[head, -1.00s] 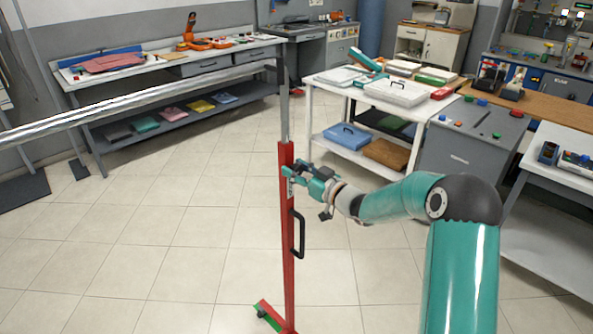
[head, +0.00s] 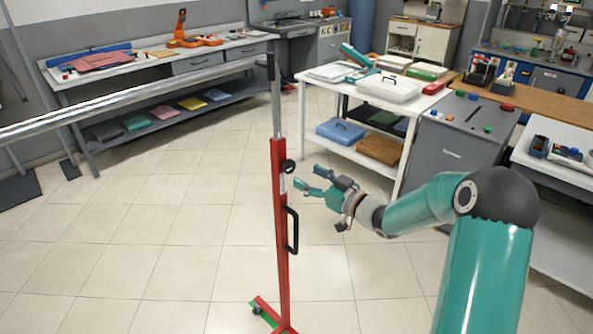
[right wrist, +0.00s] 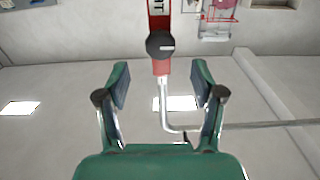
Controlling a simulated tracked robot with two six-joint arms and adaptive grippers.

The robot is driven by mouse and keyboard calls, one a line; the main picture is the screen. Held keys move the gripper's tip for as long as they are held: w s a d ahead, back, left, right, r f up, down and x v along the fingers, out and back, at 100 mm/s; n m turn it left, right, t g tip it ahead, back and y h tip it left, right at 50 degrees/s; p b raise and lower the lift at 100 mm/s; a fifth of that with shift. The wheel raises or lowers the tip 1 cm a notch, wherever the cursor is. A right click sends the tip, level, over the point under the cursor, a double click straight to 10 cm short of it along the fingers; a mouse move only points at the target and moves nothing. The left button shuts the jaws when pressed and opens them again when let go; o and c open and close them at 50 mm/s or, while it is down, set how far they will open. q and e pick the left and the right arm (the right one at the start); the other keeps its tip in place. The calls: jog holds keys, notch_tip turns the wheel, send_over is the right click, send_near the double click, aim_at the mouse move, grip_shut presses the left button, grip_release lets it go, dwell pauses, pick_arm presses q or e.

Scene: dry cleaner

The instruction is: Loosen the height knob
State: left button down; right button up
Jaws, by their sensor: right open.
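The height knob (head: 288,166) is a round black knob on the right side of the red upright post (head: 280,235) of a garment rack. In the right wrist view the knob (right wrist: 160,45) shows a pale mark and sits beyond the fingertips, centred between them. My right gripper (head: 309,179) is open and empty, just right of the knob and apart from it. Its two green fingers (right wrist: 161,85) are spread wide in the right wrist view. A black handle (head: 293,230) is fixed to the post below the knob. My left gripper is not in view.
The rack's metal rail (head: 130,105) runs left from the silver inner tube (head: 276,100). The rack's foot (head: 265,311) stands on the tiled floor. A white table (head: 335,84) with trays is behind my right arm. A long workbench (head: 165,68) stands at the back left. Open floor lies between.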

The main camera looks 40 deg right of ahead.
jog(key=s, duration=0.4)
jog(key=shift+s+d, duration=0.15)
jog(key=shift+d, duration=0.1)
